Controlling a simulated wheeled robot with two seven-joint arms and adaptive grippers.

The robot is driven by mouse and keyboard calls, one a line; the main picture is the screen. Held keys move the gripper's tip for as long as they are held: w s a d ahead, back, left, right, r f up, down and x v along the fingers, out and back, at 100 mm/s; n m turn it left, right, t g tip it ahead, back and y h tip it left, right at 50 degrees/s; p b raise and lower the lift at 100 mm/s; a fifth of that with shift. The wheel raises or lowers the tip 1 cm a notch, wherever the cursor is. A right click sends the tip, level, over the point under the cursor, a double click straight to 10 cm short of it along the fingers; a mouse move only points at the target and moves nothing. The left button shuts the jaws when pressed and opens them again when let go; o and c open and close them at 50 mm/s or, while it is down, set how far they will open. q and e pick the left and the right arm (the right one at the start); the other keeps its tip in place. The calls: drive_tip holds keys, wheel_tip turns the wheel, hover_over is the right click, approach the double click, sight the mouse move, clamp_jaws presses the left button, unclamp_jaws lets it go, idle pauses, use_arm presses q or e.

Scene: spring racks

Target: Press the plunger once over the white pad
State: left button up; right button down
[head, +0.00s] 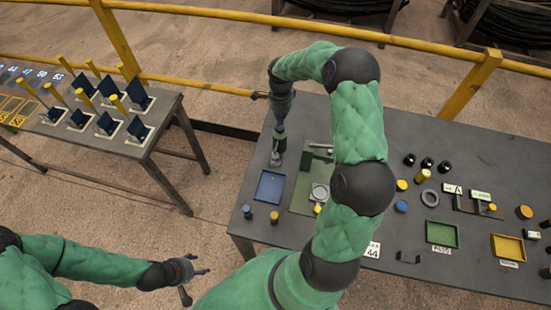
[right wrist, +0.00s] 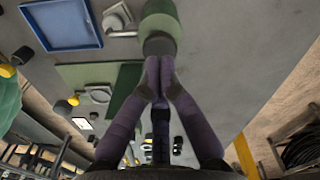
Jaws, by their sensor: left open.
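A green pump bottle (head: 279,144) with a dark plunger top (right wrist: 159,44) stands on the table in front of my right gripper. In the head view the pad area (head: 276,158) is small and partly covered. My right gripper (right wrist: 158,66) has its fingers together, with the tips right over the plunger top; whether they touch it I cannot tell. My left gripper (head: 196,270) is open and empty, off the table's left edge.
A blue tray (head: 257,186) and a green plate (head: 301,207) lie near the bottle. Small yellow and blue pegs stand at the table's front. Black, yellow and green parts fill the right side. A rack table (head: 150,145) stands left, with yellow rails behind.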

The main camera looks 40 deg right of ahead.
sight(280, 127)
drive_tip(key=shift+f, duration=0.25)
idle(0.4)
drive_tip(key=shift+f+b, duration=1.45)
drive_tip(key=shift+f, duration=0.2)
drive_tip(key=shift+r, duration=0.15)
drive_tip(key=shift+r+p, duration=0.9)
drive_tip(key=shift+r, duration=0.8)
drive_tip(key=shift+r+p, duration=1.5)
drive_tip(key=shift+r, duration=1.5)
